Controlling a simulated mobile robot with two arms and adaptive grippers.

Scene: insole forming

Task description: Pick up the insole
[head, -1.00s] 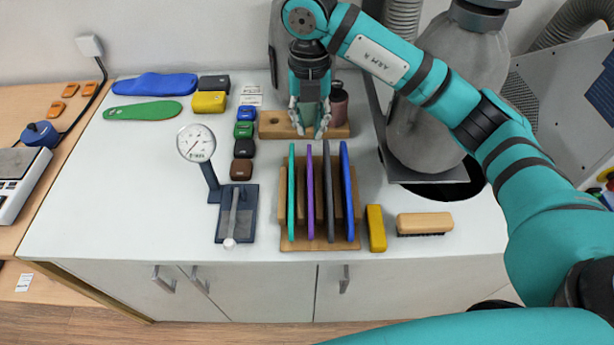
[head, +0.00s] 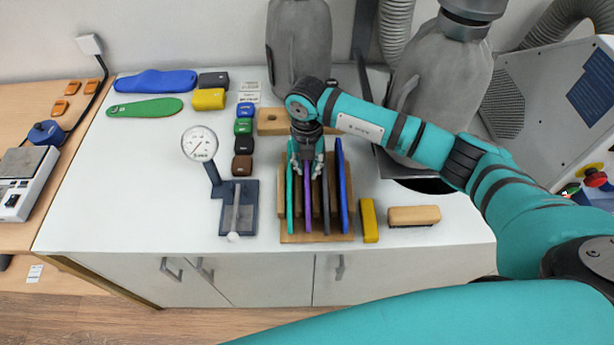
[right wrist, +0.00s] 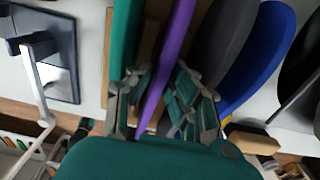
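A wooden rack (head: 318,238) holds several thin upright insoles: a teal-green one (head: 289,205), a purple one (head: 308,205), a dark grey one (head: 325,210) and a blue one (head: 342,190). My right gripper (head: 306,172) is over the rack, pointing down, with its fingers around the upper part of the purple insole. In the right wrist view the purple insole (right wrist: 168,55) runs between the open fingers (right wrist: 160,85), with the green and grey insoles close on either side. Whether a finger touches it, I cannot tell. My left gripper is out of view.
A dial gauge (head: 200,145) on a stand is left of the rack. A yellow block (head: 369,220) and a brush (head: 414,216) lie to the right. A blue insole (head: 155,83) and green insole (head: 145,108) lie flat at back left. The table's left middle is clear.

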